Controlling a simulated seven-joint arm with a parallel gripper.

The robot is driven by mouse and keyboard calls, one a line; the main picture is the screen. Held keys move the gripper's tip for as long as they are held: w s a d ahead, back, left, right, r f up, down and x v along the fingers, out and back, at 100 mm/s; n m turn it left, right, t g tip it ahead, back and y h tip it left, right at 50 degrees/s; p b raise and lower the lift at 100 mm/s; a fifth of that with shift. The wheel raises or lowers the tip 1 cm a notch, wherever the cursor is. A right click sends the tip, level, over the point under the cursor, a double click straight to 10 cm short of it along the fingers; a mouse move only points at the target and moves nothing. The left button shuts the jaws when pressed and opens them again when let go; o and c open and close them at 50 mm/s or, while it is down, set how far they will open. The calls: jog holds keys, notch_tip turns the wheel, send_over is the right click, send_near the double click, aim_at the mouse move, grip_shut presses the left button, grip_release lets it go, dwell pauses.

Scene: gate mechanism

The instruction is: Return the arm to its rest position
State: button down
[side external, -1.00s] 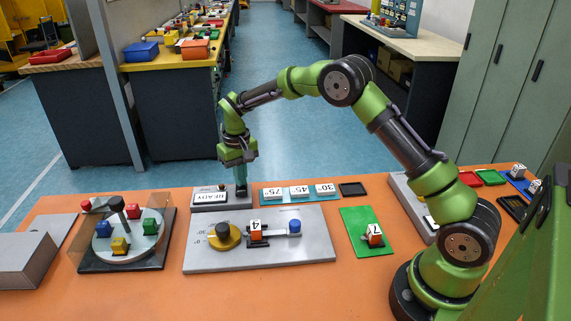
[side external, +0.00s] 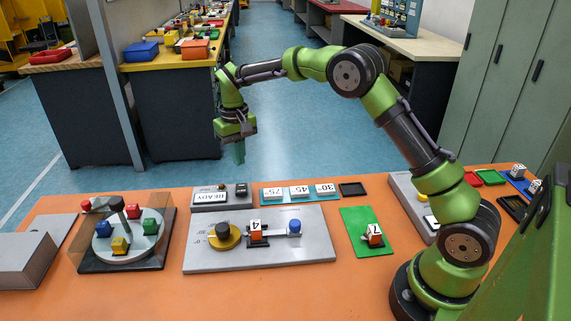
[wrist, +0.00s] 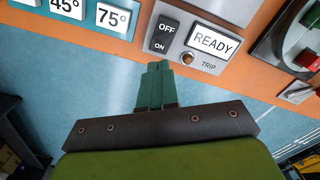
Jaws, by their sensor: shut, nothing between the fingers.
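My gripper (side external: 239,153) is raised in the air beyond the far edge of the orange table, above the blue floor. It is shut and empty; in the wrist view its green fingers (wrist: 155,85) are together. The grey panel (side external: 221,198) with the READY sign (side external: 209,198) stands below it, apart from the fingers. In the wrist view the panel carries an OFF/ON switch (wrist: 164,33), a lit-looking READY sign (wrist: 213,41) and a TRIP hole (wrist: 187,58).
A turntable (side external: 128,240) with coloured blocks stands left. A green mat (side external: 367,245) holds block 7 (side external: 374,238). Angle cards (side external: 299,191) line the back.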

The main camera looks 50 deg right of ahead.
jog(key=shift+s+a+f, duration=0.15)
jog(key=shift+s+f, duration=0.5)
jog(key=shift+f, duration=0.05)
jog(key=s+a+r+t, duration=0.1)
jog(key=s+r, duration=0.3)
jog(key=s, duration=0.5)
jog(key=s+a+r+t+y, duration=0.1)
jog(key=s+r+t, duration=0.2)
jog(key=s, duration=0.7)
jog(key=s+a+r+m+t+y, duration=0.1)
jog(key=s+r+t, duration=0.2)
jog(key=s+r, duration=0.4)
jog(key=s, duration=0.2)
jog(key=shift+s+a+r, duration=0.25)
jog(key=shift+s+a, duration=0.05)
jog(key=shift+a, duration=0.1)
